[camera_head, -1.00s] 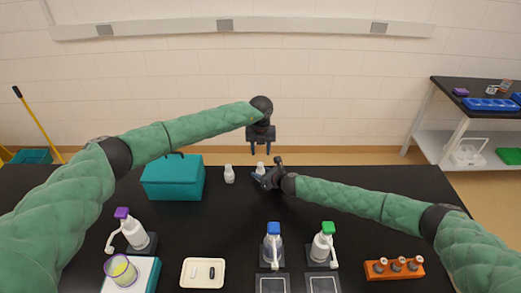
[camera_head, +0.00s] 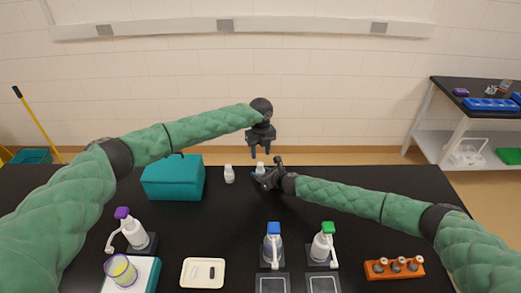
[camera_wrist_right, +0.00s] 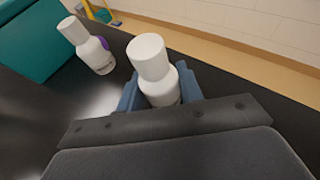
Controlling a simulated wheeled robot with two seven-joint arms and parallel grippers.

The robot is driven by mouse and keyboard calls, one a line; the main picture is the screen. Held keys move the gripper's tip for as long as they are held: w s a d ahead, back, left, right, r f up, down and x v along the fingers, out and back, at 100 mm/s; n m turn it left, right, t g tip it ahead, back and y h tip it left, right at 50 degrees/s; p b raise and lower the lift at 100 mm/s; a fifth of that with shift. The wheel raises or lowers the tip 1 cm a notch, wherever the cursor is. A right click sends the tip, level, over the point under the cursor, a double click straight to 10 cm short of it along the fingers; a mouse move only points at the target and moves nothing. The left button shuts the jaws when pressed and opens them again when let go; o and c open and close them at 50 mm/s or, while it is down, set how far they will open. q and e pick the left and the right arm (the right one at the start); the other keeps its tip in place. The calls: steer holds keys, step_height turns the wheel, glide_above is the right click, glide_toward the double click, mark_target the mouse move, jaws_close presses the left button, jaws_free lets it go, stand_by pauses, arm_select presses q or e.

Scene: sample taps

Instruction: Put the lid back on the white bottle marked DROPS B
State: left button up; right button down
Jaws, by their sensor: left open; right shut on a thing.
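Two small white bottles stand near the far edge of the black table. My right gripper (camera_head: 261,174) is shut on the right-hand bottle (camera_head: 260,167). In the right wrist view this held bottle (camera_wrist_right: 153,72) stands between the blue fingers (camera_wrist_right: 160,95), with a broad white top. The other bottle (camera_head: 229,174) stands apart to its left; it also shows in the right wrist view (camera_wrist_right: 95,52), with a white top. No lettering is readable on either. My left gripper (camera_head: 260,151) is open and points down above and behind the held bottle. No separate lid can be made out.
A teal box (camera_head: 173,178) stands left of the bottles. Nearer are a purple-topped pump bottle (camera_head: 132,233), a blue-topped one (camera_head: 273,245), a green-topped one (camera_head: 323,243), a cream tray (camera_head: 203,286) with small items, and an orange rack (camera_head: 394,270). The table's middle is clear.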

mark_target(260, 164)
arm_select(q)
steer(key=shift+f, duration=3.55)
jaws_close()
steer(key=shift+m, duration=1.7)
steer(key=shift+o, duration=0.4)
jaws_free()
